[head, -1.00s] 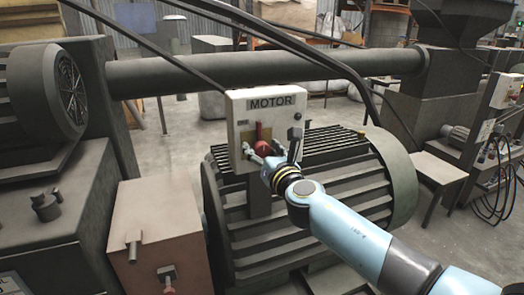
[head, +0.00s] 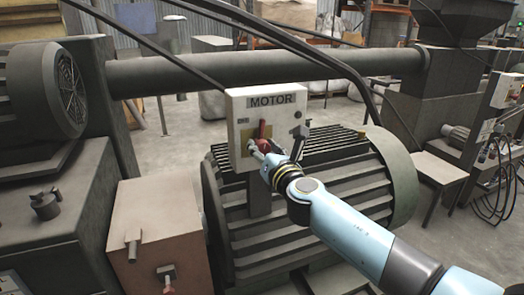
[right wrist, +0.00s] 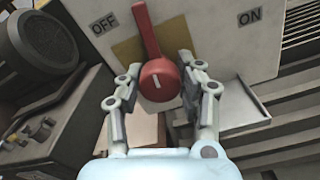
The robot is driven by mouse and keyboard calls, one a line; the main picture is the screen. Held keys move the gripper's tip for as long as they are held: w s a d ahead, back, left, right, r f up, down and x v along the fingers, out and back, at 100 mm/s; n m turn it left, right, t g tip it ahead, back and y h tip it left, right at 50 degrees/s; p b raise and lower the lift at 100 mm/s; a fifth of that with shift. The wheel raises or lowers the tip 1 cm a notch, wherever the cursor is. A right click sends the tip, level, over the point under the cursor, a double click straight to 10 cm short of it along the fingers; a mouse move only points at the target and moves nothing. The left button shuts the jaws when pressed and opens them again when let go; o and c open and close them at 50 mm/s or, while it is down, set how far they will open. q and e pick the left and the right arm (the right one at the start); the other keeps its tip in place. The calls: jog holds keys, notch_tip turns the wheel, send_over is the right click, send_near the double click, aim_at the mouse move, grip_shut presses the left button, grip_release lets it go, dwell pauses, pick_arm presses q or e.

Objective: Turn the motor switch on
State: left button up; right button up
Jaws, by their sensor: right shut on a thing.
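The motor switch is a red rotary knob with a long handle (head: 262,129) on the white box marked MOTOR (head: 236,104). In the right wrist view the red switch (right wrist: 148,35) points up between the OFF label (right wrist: 104,22) on the left and the ON label (right wrist: 250,15) on the right. Its handle leans slightly towards OFF. My right gripper (head: 265,153) is at the knob, with one finger on each side of its round hub, and is shut on it. The fingers also show in the right wrist view (right wrist: 158,92). My left gripper is not in view.
A brown box (head: 155,225) with small levers stands at the lower left.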

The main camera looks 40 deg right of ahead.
jog(key=m+b, duration=0.1)
jog(key=m, duration=0.3)
jog(key=shift+f+b, duration=0.1)
jog(key=shift+b, duration=0.3)
jog(key=m+b, duration=0.1)
jog(key=m, duration=0.3)
jog(key=m+b, duration=0.2)
jog(key=m, duration=0.2)
jog(key=shift+m+b, duration=1.1)
jog(key=shift+m, duration=1)
jog(key=o, duration=1.2)
